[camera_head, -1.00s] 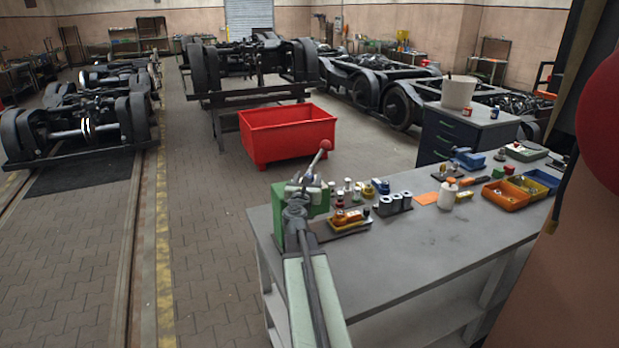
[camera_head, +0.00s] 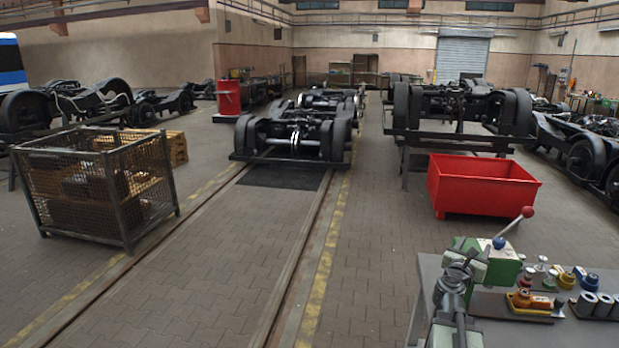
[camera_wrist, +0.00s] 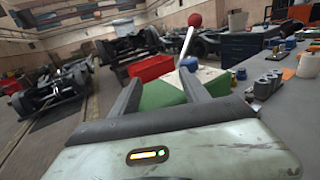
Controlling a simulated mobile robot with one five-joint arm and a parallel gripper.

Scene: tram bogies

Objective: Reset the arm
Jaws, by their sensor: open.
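My gripper (camera_wrist: 160,80) is open in the wrist view, with its two dark fingers apart and nothing held between them. In the head view my gripper (camera_head: 462,262) is small, at the lower right, over the near corner of the grey workbench (camera_head: 425,285). A green device (camera_head: 505,263) with a red-knobbed lever (camera_head: 527,212) stands at that corner, just beyond the gripper. In the wrist view the green device (camera_wrist: 160,94) shows between and behind the fingers. I cannot tell whether they touch it.
Small parts in trays (camera_head: 530,302) and grey cylinders (camera_head: 597,304) lie on the bench. A red bin (camera_head: 482,188) stands behind it. A mesh crate (camera_head: 95,185) stands at left, bogies (camera_head: 300,130) farther back. The paved floor between is clear.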

